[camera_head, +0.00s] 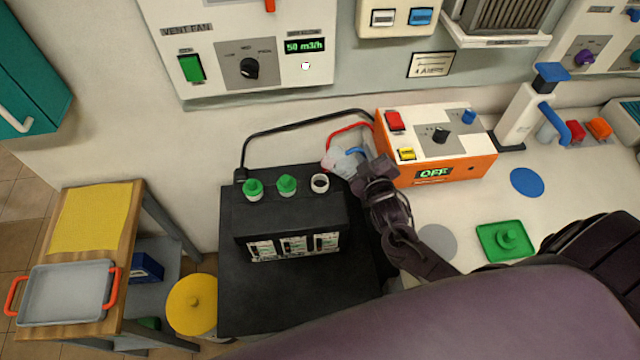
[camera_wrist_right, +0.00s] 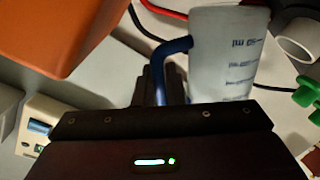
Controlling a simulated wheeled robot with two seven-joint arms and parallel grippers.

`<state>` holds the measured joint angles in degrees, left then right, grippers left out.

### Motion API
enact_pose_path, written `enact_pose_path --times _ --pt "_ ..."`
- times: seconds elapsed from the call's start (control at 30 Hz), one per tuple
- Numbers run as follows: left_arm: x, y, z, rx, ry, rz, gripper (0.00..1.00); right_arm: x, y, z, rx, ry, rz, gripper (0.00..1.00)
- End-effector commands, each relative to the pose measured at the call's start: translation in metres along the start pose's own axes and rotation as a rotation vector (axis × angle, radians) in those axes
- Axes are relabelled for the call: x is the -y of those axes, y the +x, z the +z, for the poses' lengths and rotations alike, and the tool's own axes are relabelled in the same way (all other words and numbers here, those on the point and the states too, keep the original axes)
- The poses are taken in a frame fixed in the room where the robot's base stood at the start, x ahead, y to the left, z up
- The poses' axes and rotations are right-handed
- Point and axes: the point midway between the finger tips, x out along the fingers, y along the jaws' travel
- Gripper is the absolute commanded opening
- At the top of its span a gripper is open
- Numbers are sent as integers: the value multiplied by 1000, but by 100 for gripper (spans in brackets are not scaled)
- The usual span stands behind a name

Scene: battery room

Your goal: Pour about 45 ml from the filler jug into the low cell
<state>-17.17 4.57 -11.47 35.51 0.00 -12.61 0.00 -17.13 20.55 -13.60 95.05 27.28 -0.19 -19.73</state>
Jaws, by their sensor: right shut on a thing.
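The filler jug (camera_head: 337,162), a frosted cup with a blue handle, is at the back right corner of the black battery (camera_head: 290,215). My right gripper (camera_head: 366,165) is shut on its blue handle, which shows in the right wrist view (camera_wrist_right: 172,48) beside the marked jug body (camera_wrist_right: 228,60). The jug is just behind and right of the open white cell neck (camera_head: 320,183); its exact tilt and any liquid level are unclear. The other two cells have green caps (camera_head: 287,184). The open neck also shows in the wrist view (camera_wrist_right: 300,40). My left gripper is out of view.
An orange charger (camera_head: 470,169) reading OFF stands just right of the jug. Black (camera_head: 290,125) and red (camera_head: 345,130) cables arch behind the battery. A green dish (camera_head: 490,248) holds a green cap. A grey tray (camera_head: 70,317) lies on the left cart.

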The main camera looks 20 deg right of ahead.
Motion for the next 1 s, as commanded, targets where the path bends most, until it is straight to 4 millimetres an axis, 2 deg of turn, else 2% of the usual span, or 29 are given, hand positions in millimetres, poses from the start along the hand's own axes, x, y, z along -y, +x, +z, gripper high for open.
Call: enact_pose_path --times 0.13,1.0 --pt "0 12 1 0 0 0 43 11 3 7 8 -56 3 0" --pt "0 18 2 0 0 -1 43 22 5 7 41 -213 5 0"
